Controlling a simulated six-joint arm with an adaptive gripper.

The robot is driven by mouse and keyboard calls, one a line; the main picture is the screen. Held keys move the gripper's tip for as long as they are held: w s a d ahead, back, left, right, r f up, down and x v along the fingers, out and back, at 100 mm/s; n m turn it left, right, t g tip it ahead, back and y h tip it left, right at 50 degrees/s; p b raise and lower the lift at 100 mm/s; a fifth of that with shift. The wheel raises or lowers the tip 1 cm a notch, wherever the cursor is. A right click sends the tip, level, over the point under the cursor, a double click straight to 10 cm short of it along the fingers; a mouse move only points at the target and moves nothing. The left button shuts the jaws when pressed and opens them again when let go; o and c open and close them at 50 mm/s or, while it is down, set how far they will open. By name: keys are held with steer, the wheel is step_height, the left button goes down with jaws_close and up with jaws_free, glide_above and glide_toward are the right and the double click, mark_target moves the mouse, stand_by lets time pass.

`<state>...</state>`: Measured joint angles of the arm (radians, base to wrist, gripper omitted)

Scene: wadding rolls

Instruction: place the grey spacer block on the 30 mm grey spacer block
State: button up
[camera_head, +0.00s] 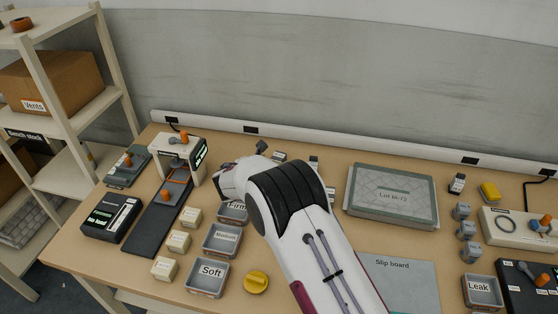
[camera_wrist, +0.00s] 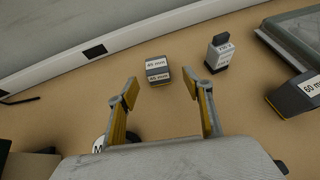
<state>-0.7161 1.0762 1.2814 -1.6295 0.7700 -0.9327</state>
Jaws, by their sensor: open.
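In the wrist view my gripper (camera_wrist: 162,97) is open, with nothing between its two yellow-padded fingers. A grey spacer block (camera_wrist: 157,70) with two white labels, the upper one seeming to read 45 mm, stands on the table beyond the fingertips. The lower label is too small to read surely, and I cannot tell whether this is one block or two stacked. A dark grey block (camera_wrist: 292,97) labelled 60 mm lies to the right. In the head view the labelled block (camera_head: 279,157) shows behind my arm. No 30 mm label is clearly readable.
A small grey item with a dark top (camera_wrist: 218,55) stands right of the labelled block. The Lot M-72 case (camera_head: 392,193) lies farther right. The wall strip (camera_head: 330,148) borders the back.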

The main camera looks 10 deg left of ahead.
mark_target(277, 158)
stand_by(0.4)
steer(key=shift+x, duration=1.25)
steer(key=shift+w+f, duration=0.1)
steer(key=shift+w, duration=0.1)
steer(key=shift+a+x, duration=0.1)
steer(key=shift+x, duration=1.1)
steer(key=shift+a+x, duration=0.15)
steer(key=shift+x, duration=1.05)
steer(key=c, duration=1.3)
steer(key=shift+r, duration=5.05)
